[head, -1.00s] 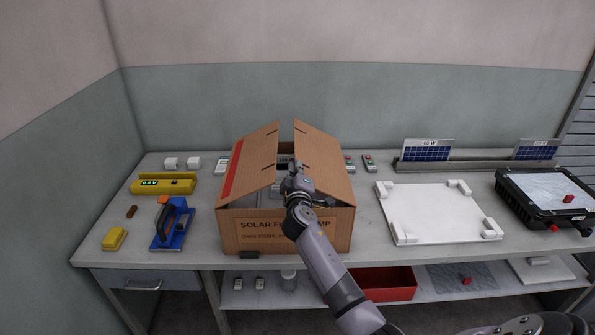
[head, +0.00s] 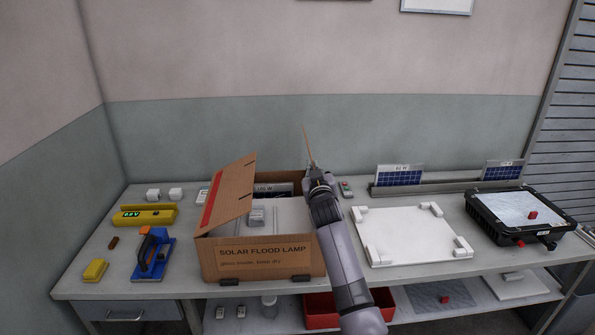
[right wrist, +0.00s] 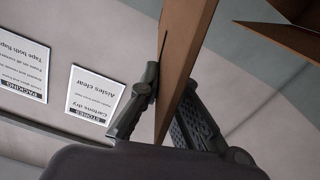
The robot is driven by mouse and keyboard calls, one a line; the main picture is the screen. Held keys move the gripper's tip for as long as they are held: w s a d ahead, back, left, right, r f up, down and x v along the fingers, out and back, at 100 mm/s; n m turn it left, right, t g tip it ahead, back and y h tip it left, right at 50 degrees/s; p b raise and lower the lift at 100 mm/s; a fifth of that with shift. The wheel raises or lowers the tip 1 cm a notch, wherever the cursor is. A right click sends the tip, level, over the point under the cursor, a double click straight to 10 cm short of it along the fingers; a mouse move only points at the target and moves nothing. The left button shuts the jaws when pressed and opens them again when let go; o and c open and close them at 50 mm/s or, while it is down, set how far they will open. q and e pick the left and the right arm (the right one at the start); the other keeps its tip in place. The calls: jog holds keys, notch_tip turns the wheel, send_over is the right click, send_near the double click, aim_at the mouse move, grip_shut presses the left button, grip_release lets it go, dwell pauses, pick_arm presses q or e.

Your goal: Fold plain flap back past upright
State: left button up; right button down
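The carton (head: 262,264) labelled "SOLAR FLOOD LAMP" stands on the bench. Its plain right flap (head: 307,146) shows nearly edge-on as a thin brown strip, standing about upright. The left flap (head: 231,192), with a red stripe, slopes inward over the left part of the opening. My right gripper (head: 313,168) is at the plain flap, above the carton's right side. In the right wrist view, the plain flap (right wrist: 183,55) passes between the two fingers (right wrist: 168,104), which close on both its faces. My left gripper is not in view.
Inside the carton are grey-white contents and a panel (head: 272,190). A white padded board (head: 412,235) lies right of the carton. A blue-orange tool (head: 153,254) and yellow tester (head: 146,216) are on the left. Small panels (head: 399,176) stand behind.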

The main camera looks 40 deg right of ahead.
jog(key=s+d+f+m, duration=0.1)
jog(key=s+d+m, duration=0.5)
jog(key=d, duration=0.4)
jog(key=shift+s+d+f+m, duration=0.25)
jog(key=shift+d+m, duration=0.1)
jog(key=shift+m, duration=0.35)
jog(key=c, duration=1.8)
grip_release()
jog(key=shift+r, duration=0.1)
jog(key=v, duration=1.2)
jog(key=shift+a, duration=0.1)
